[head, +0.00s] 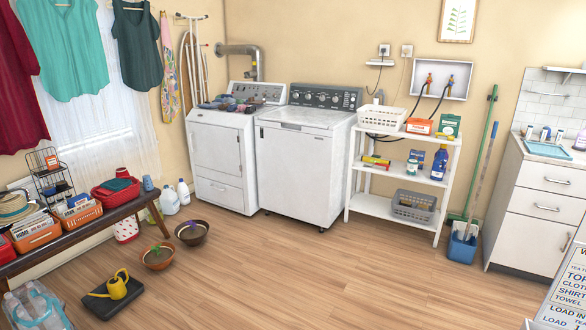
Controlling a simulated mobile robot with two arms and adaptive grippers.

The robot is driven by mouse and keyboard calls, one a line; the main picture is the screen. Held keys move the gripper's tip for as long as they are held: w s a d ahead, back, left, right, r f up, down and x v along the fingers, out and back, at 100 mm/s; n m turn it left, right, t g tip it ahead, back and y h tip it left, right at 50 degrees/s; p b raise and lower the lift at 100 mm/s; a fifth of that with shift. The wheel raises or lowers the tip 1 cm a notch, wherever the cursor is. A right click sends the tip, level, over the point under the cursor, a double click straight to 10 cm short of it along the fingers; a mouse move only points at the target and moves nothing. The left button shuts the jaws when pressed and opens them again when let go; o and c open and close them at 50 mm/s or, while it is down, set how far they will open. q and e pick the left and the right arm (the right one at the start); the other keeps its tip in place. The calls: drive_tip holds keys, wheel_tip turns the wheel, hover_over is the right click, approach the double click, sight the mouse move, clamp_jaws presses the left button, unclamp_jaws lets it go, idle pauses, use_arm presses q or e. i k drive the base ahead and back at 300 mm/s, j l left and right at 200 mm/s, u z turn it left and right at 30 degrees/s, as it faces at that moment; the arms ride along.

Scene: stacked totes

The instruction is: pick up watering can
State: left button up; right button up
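A small yellow watering can (117,287) stands upright on a flat dark slab (104,300) on the floor at the lower left. Neither of my grippers shows in the head view.
A dark bench (95,221) with baskets runs along the left, behind the can. Bottles in a blue carrier (35,308) stand left of the slab. The wooden floor (290,275) is clear.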

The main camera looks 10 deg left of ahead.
sight(116, 288)
drive_tip(key=i+j+u, duration=0.15)
drive_tip(key=i+u, duration=0.25)
drive_tip(key=i, duration=0.3)
drive_tip(key=i+u, duration=0.45)
drive_tip(key=i, duration=0.2)
drive_tip(key=i+l+u, duration=0.4)
drive_tip(key=i, duration=0.25)
drive_tip(key=i+j+u, duration=0.2)
drive_tip(key=i+u, duration=0.15)
drive_tip(key=i, duration=0.25)
drive_tip(key=i+u, duration=0.35)
drive_tip(key=i, duration=0.25)
drive_tip(key=i+l+u, duration=0.15)
drive_tip(key=i+u, duration=0.2)
drive_tip(key=i, duration=0.3)
drive_tip(key=i+j+z, duration=0.2)
drive_tip(key=i, duration=0.3)
drive_tip(key=i+z, duration=0.2)
drive_tip(key=i, duration=0.35)
